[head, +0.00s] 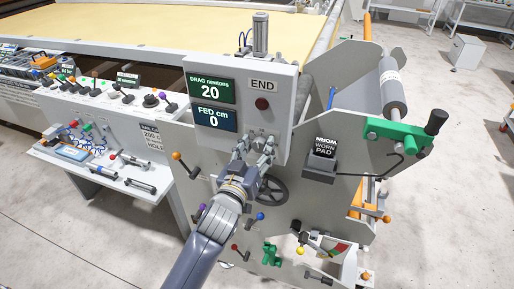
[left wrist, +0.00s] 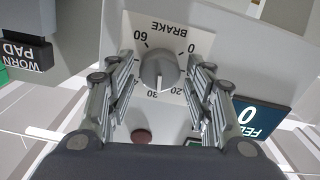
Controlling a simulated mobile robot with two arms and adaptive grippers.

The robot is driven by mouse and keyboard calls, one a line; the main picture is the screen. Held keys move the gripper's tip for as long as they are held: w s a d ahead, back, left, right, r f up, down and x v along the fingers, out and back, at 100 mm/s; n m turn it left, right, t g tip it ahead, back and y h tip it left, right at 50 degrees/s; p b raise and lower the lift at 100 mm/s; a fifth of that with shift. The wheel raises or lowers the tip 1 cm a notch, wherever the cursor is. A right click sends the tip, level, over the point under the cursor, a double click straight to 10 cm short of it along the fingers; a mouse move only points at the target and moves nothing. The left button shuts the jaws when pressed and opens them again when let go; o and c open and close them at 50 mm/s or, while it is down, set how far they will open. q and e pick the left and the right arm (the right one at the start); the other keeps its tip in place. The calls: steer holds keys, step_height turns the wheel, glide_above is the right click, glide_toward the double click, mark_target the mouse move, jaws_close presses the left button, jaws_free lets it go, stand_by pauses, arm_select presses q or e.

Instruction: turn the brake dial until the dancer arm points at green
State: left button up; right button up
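The grey brake dial (left wrist: 158,70) sits on a white scale plate marked BRAKE, upside down in the left wrist view. Its light mark seems to point near the 30. My left gripper (head: 258,145) is open, with fingers on either side of the dial; I cannot tell whether they touch it. In the head view the gripper covers most of the dial. The dancer arm cannot be made out clearly there. My right gripper is not in view.
The display box (head: 212,91) reads DRAG 20 newtons and FED 0 cm. A dark red button (head: 262,104) sits under END. A handwheel (head: 271,190) is just below my gripper. The worn pad box (head: 322,155) and a green crank (head: 405,132) stand to the right.

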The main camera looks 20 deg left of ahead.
arm_select(q)
steer(key=c, duration=0.6)
steer(key=shift+m, duration=0.3)
steer(key=shift+m+p, duration=0.75)
steer(key=shift+m, duration=0.45)
steer(key=shift+d+m+p, duration=0.15)
steer(key=shift+m+p, duration=0.45)
steer(key=shift+m, duration=1.3)
steer(key=o, duration=1)
steer(key=shift+o, duration=0.2)
